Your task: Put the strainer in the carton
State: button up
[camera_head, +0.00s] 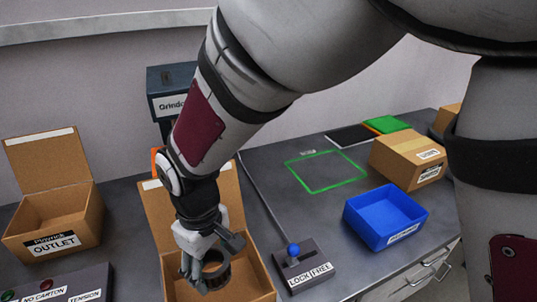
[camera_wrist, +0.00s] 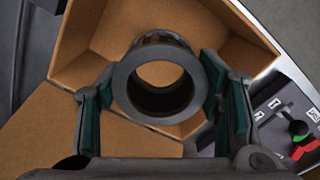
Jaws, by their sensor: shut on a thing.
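The strainer is a dark grey hollow cylinder with a thick ring-shaped rim (camera_wrist: 126,88). In the head view it (camera_head: 217,272) hangs below my gripper (camera_head: 208,268). My gripper, also in the wrist view (camera_wrist: 160,90), is shut on it, with one finger on each side. An open brown carton (camera_head: 262,283) stands under and around the gripper, its lid raised behind. Its cardboard walls (camera_wrist: 95,25) surround the strainer in the wrist view. The strainer is over the carton's opening; I cannot tell how far above the floor it is.
Another open carton (camera_head: 50,215), labelled OUTLET, stands left. A panel with buttons (camera_head: 60,294) is at front left. A blue-knobbed lever box (camera_head: 301,265) stands close right of the carton. A blue bin (camera_head: 385,217) and a closed carton (camera_head: 407,160) are further right. A green outline (camera_head: 327,170) encloses bare table.

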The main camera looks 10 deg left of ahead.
aim_at(220, 298)
notch_tip(220, 298, down, 10)
dwell(0.6)
jog(key=shift+f+b, duration=0.2)
jog(key=shift+b, duration=0.15)
jog(key=o, duration=1.3)
jog(key=shift+r, duration=0.1)
